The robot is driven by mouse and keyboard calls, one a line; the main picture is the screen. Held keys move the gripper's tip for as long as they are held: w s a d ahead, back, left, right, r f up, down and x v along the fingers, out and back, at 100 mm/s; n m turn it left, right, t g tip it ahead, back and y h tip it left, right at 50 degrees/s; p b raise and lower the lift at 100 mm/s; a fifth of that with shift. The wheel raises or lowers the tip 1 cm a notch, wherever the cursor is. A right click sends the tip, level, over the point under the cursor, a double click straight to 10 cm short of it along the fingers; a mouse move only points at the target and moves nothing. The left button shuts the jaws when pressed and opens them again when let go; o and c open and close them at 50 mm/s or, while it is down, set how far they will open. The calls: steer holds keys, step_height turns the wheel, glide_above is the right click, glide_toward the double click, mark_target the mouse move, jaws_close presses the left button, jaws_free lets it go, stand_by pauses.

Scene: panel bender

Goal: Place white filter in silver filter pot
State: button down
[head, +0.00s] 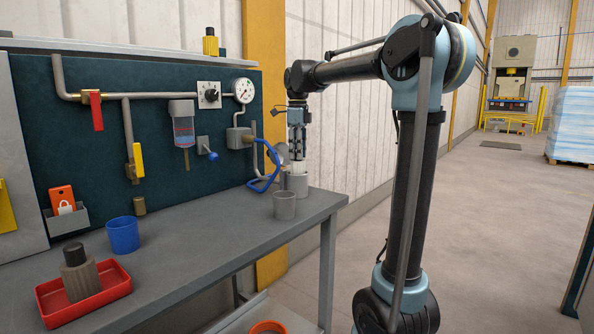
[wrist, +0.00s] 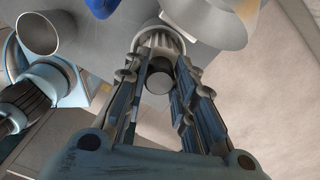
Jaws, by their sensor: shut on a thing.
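In the head view my gripper (head: 298,152) points down over the bench's far right corner. It is shut on the white filter (head: 298,167), a small pale cylinder. The silver filter pot (head: 296,185) stands directly below, and the filter's lower end meets or overlaps the pot's rim. I cannot tell how far inside it is. In the wrist view the ribbed white filter (wrist: 166,40) sits between the fingers of my gripper (wrist: 162,70), with a dark grey round end toward the camera.
A grey cup (head: 284,205) stands just in front of the pot. A blue hose (head: 262,182) hangs close to the left. A blue cup (head: 122,234) and a red tray (head: 52,309) with a dark-capped bottle (head: 78,272) are further left. The bench middle (head: 205,235) is clear.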

mark_target(298, 163)
steer(key=shift+s+f, duration=0.1)
steer(key=shift+f, duration=2.35)
steer(key=shift+f, duration=0.1)
steer(key=c, duration=1.3)
jaws_free()
step_height(298, 163, up, 12)
steer(key=shift+r, duration=0.1)
steer(key=s+d+f+n+t, duration=0.1)
steer(key=s+d+f+n, duration=0.9)
steer(key=s+d+f, duration=0.45)
steer(key=s+d+f+n, duration=0.2)
steer(key=s+f+n, duration=0.1)
steer(key=s+f, duration=0.2)
steer(key=s+d+f+n, duration=0.2)
steer(key=s+f+n, duration=0.2)
steer(key=f, duration=0.6)
steer(key=s+d+f+n+t, duration=0.1)
steer(key=s+f+n, duration=0.3)
steer(key=s+f, duration=0.4)
steer(key=shift+s+d, duration=0.1)
steer(key=shift+d, duration=0.75)
